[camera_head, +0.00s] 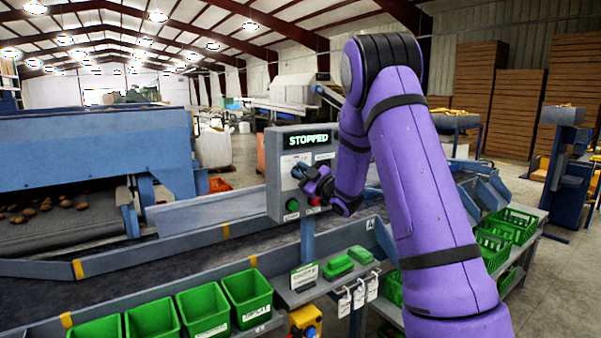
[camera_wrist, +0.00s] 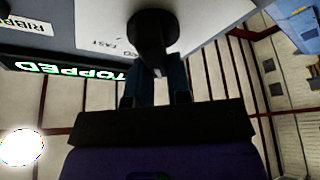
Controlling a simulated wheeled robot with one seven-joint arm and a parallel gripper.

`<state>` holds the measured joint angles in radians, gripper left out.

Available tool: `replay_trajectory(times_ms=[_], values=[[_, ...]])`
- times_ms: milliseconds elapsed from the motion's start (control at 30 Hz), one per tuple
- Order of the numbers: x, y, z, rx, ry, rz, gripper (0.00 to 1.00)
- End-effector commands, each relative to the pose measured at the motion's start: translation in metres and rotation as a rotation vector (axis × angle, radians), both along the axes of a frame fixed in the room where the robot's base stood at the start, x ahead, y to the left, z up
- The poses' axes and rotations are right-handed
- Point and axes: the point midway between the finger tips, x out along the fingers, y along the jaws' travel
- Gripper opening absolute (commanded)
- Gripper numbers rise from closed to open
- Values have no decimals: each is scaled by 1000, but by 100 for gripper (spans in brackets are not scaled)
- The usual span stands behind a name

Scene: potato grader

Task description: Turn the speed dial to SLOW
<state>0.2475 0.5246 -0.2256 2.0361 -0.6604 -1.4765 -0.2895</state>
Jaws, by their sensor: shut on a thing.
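The grey control box (camera_head: 272,188) stands on a post, and its lit display (camera_head: 306,139) reads STOPPED. The black speed dial (camera_wrist: 153,34) is on the box face, with the word FAST printed beside it, upside down in the wrist view. My gripper (camera_wrist: 158,75) is shut on the dial's knob, one finger on each side. In the head view my gripper (camera_head: 307,176) is at the box front and largely hides the dial. The dial's pointer and the SLOW mark cannot be made out.
A green button (camera_head: 293,205) and a red button (camera_head: 314,201) sit just below my gripper. Green bins (camera_head: 247,297) line the front shelf. A conveyor with potatoes (camera_head: 60,225) is at left. Green blocks and hanging tags are below the box.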

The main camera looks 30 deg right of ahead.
Motion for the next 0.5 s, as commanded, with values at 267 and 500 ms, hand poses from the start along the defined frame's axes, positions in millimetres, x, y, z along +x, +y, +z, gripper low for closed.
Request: replay_trajectory(times_ms=[267, 500], values=[[0, 0, -1, 0, 2, 0, 44], [-4, -2, -2, 1, 2, -1, 44]])
